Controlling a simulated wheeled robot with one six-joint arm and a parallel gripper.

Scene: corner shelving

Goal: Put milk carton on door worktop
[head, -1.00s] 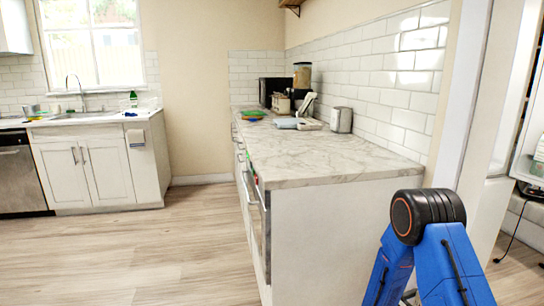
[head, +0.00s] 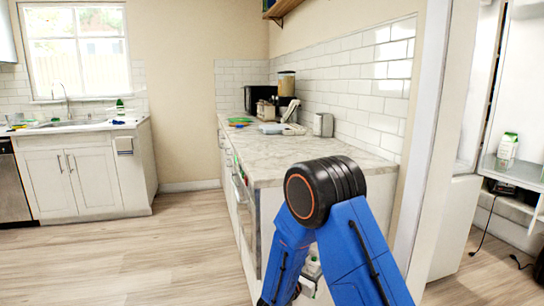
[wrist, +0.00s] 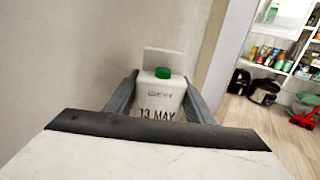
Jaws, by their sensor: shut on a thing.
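A white milk carton (wrist: 158,97) with a green cap and dark lettering, "13 MAY", sits between the fingers of my gripper (wrist: 160,88) in the wrist view. The gripper is shut on it, and the carton looks upright. A plain pale surface fills the left of that view. In the head view, my blue arm stands in front of the near end of the marble worktop (head: 275,158) and mostly hides the gripper. The near part of the worktop is bare.
A second green-capped carton (head: 508,147) stands on a shelf at the right. A doorway post (head: 418,150) rises right of the worktop. Floor is clear at left.

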